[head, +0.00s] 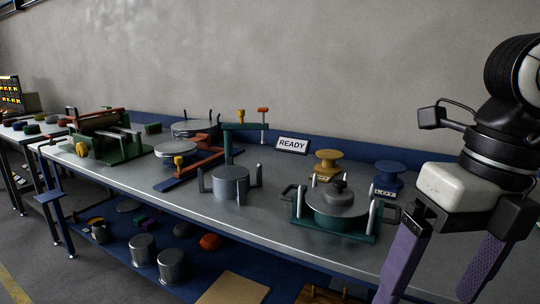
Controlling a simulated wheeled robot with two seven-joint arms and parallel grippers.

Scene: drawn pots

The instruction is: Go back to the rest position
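My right gripper (442,268) shows at the right of the head view, pointing down. Its two purple fingers are spread apart, and nothing shows between them. It is in front of the table's right end, to the right of a lidded grey pot (337,212) on a green base. The pot's lid with a dark knob is on. My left gripper is not in view.
Metal cups (143,248) stand on the lower shelf.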

